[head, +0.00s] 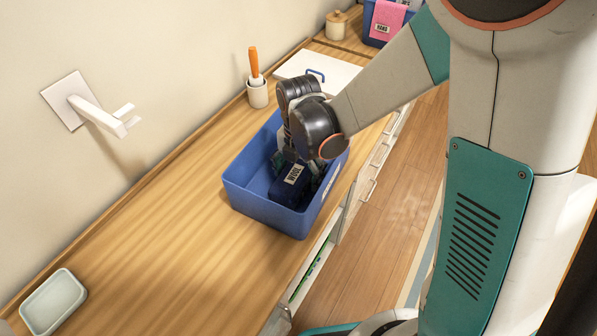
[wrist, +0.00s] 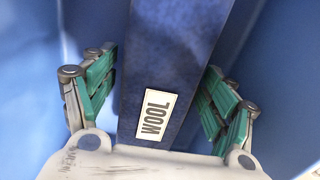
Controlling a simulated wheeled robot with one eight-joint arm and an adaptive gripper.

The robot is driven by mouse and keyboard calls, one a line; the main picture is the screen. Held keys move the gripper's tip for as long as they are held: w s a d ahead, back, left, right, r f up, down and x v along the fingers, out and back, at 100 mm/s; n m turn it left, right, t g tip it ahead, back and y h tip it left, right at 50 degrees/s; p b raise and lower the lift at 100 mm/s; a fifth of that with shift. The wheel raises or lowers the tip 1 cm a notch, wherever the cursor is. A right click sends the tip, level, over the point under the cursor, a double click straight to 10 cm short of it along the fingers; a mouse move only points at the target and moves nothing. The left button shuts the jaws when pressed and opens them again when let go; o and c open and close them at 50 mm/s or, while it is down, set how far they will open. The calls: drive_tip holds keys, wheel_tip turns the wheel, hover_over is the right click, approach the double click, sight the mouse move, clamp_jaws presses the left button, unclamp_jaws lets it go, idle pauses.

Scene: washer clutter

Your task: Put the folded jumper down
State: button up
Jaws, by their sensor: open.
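The folded jumper (head: 290,184) is a dark navy block with a white label reading WOOL. It is inside the blue bin (head: 247,205) on the wooden counter. In the wrist view the jumper (wrist: 170,65) runs up the middle of the picture between the fingers. My gripper (wrist: 160,95) is open, with a green finger on each side of the jumper and a visible gap on both sides. In the head view my gripper (head: 290,160) reaches down into the bin, and my wrist hides part of the bin's far end.
A white cup (head: 258,95) with an orange-handled tool stands behind the bin. A pale dish (head: 53,302) sits front left. A wall hook (head: 100,112) juts out. The counter's near stretch (head: 160,240) is clear.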

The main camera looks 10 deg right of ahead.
sight(298, 168)
wheel_tip(298, 168, up, 12)
drive_tip(key=p, duration=0.3)
